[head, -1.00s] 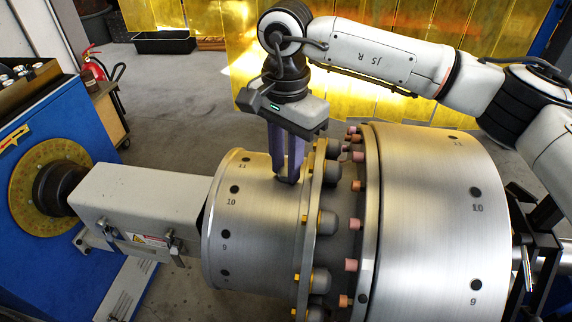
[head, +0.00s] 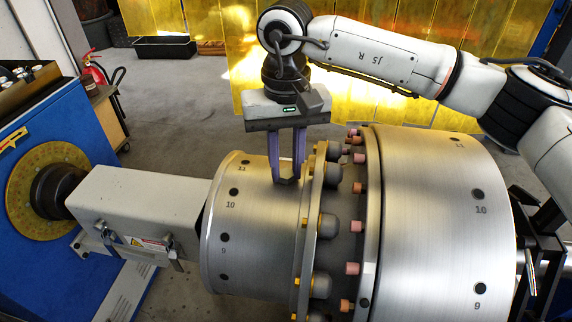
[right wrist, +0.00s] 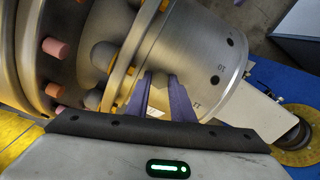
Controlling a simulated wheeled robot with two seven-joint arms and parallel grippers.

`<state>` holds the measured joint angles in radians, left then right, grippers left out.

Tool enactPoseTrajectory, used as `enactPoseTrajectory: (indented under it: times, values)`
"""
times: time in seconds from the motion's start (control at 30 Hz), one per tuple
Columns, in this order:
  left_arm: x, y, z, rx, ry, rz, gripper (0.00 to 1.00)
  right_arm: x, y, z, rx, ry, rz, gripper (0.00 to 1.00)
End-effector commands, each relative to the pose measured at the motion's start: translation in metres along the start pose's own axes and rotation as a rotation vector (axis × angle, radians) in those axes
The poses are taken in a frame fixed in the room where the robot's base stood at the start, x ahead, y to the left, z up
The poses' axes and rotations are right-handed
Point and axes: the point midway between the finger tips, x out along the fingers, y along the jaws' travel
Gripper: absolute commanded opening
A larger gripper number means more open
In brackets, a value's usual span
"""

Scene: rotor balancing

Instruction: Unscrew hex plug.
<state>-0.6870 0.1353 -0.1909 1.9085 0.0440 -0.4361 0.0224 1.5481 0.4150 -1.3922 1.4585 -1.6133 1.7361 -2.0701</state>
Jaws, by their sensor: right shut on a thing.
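My right gripper (head: 287,182) comes down from above onto the top of the smaller silver drum (head: 240,215), close to its bolted flange. Its purple fingers point down, and their tips are at the drum surface. The gripper also shows in the right wrist view (right wrist: 160,80), with the fingertips against the drum near the flange. It is shut on the hex plug, which is mostly hidden between the tips. I cannot tell how far the plug stands out of its hole. My left gripper is not in view.
The flange carries grey domed caps (head: 325,228) and yellow bolts close to my right fingers. A larger drum (head: 435,210) with orange-pink plugs (head: 359,188) lies to the right. A grey drive housing (head: 140,205) joins the blue machine (head: 60,250) at left. Yellow curtains (head: 400,60) hang behind.

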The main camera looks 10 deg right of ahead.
Motion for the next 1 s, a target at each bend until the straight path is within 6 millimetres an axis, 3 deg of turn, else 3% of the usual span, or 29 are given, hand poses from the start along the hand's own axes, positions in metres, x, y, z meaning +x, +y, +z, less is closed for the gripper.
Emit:
enactPoseTrajectory:
  times: [0.43,0.87,0.97,1.0]
  values:
    - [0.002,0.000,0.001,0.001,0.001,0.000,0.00,0.000,0.000,0.000,-0.664,-0.001,0.001,0.00]
    - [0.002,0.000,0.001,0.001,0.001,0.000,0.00,-0.001,0.000,0.000,-0.759,-0.001,0.001,0.00]
    - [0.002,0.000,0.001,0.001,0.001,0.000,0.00,-0.001,0.000,0.000,-0.853,-0.001,0.000,0.00]
    - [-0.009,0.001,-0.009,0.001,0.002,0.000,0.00,-0.008,0.001,0.000,-0.877,-0.001,0.002,0.00]
